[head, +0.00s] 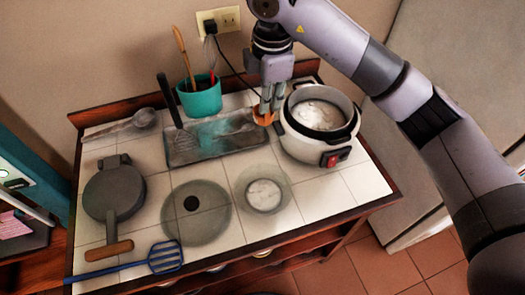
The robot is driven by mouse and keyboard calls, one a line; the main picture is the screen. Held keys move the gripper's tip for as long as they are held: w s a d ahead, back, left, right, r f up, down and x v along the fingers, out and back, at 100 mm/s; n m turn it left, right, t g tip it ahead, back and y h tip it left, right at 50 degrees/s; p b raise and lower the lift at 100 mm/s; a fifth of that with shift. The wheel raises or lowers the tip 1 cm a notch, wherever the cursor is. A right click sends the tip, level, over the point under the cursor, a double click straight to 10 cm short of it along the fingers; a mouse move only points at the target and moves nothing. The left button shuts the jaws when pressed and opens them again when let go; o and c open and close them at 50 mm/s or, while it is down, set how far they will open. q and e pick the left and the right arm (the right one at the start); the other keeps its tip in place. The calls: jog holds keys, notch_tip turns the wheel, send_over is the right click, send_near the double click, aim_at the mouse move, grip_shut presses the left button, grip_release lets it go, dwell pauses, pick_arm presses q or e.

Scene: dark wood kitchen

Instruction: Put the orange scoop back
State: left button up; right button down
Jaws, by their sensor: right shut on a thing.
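My right gripper (268,106) points down beside the left rim of the white rice cooker. It is shut on the orange scoop (263,119), of which only a small orange part shows below the fingertips; the fingers hide the rest. The scoop is close to the right end of the grey tray (215,150). I cannot tell whether it touches the tray or the cooker. My left gripper is out of view.
The open rice cooker (284,138) stands right of the gripper. A teal utensil pot (200,101) stands behind the tray. A waffle iron (115,192), blue slotted turner (165,257), round glass lids (197,226) and grey ladle (125,130) lie on the tiled counter (325,186).

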notch_tip(320, 180, down, 16)
jog(key=p, duration=0.3)
jog(key=shift+f, duration=0.2)
jog(key=shift+f, duration=0.1)
jog(key=c, duration=2.1)
grip_release()
jog(key=shift+f, duration=0.1)
jog(key=shift+c, duration=0.2)
jog(key=shift+o, duration=1.2)
